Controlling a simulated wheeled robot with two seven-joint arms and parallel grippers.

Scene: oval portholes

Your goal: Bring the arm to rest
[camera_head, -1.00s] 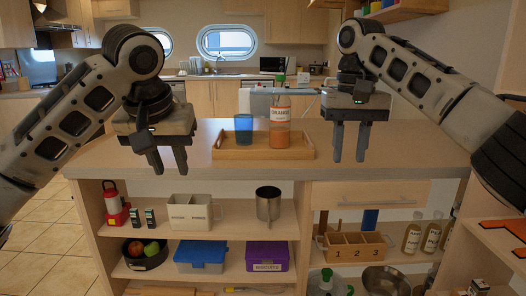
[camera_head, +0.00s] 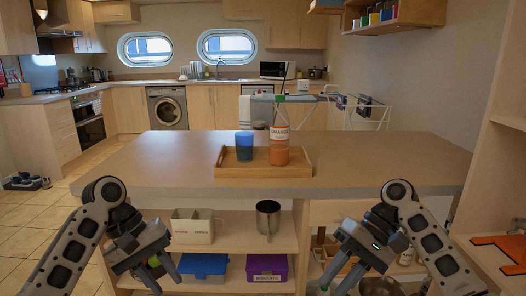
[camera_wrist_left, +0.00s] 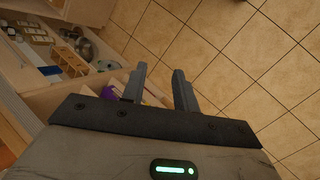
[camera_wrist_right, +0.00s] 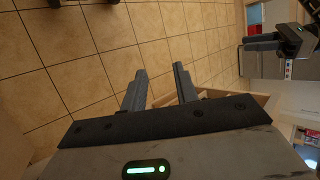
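My left gripper (camera_head: 168,284) hangs low in front of the island's shelves in the head view, fingers pointing down. Its two fingers stand apart with nothing between them in the left wrist view (camera_wrist_left: 160,70). My right gripper (camera_head: 332,288) hangs low on the other side, in front of the right-hand shelves. Its fingers are also apart and empty in the right wrist view (camera_wrist_right: 160,70). Both grippers are below the level of the island top (camera_head: 390,165) and hold nothing.
The shelves below hold a metal mug (camera_head: 268,217), a blue box (camera_head: 204,266) and a purple box (camera_head: 267,267). A shelf unit (camera_head: 497,180) stands close on the right.

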